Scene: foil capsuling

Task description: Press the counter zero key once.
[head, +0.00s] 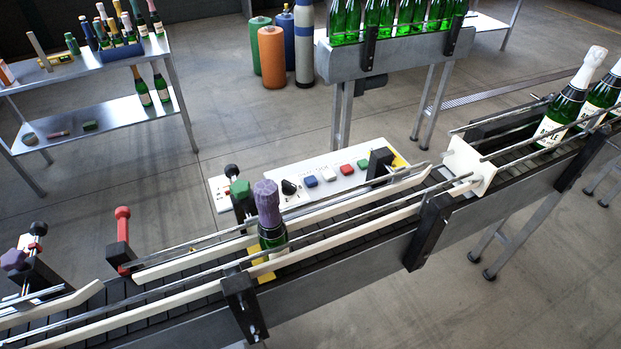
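A white control panel (281,171) stands behind the conveyor in the head view. It carries a row of keys: a blue key (310,181), a white key (329,175), a red key (346,169) and a green key (362,164). A black knob (289,187) is to their left. The panel print is too small to read, so I cannot tell which key is the counter zero key. No counter display can be made out. Neither of my grippers is in view.
A purple-capped bottle (268,220) stands on the conveyor (350,257) in front of the panel's left end. Guide rails run along the belt. A white gate plate (467,166) and more bottles (565,108) are at right. A red-knobbed lever (122,228) stands at left.

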